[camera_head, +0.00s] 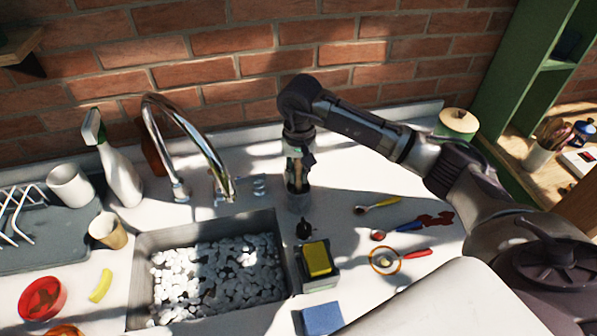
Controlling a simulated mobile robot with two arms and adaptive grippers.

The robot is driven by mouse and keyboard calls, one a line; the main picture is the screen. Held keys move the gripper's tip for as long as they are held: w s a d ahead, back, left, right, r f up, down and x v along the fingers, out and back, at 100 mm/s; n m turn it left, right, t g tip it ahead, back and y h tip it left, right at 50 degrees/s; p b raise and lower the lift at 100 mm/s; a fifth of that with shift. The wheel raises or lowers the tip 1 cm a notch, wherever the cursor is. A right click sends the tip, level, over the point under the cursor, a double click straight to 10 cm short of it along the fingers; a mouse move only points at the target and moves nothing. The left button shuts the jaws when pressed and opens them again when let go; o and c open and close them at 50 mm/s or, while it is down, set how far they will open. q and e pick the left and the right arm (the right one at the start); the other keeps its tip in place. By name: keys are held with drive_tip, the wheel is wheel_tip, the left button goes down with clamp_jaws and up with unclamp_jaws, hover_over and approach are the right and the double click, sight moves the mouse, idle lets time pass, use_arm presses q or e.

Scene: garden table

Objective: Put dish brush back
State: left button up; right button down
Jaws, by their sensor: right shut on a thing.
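My right gripper (298,170) reaches down from above, behind the right end of the sink, and is shut on the dish brush (297,167). Only a strip of a light, wood-coloured handle shows between the fingers. A grey cup-like holder (299,202) stands directly below on the counter. The brush's lower end is at or inside the holder's mouth; I cannot tell how deep. My left gripper is out of view.
The sink (140,290) is full of white foam, with a curved chrome tap (205,145) behind it. A yellow sponge (318,258) in a caddy and a small black item (304,229) stand close in front of the holder. Utensils (410,226) lie to the right.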

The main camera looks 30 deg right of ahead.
drive_tip(key=shift+f, duration=0.3)
drive_tip(key=c, duration=1.4)
unclamp_jaws()
drive_tip(key=shift+r, duration=0.1)
drive_tip(key=shift+s+r+p, duration=0.1)
drive_tip(key=shift+r+p, duration=2.2)
drive_tip(key=shift+r, duration=3.15)
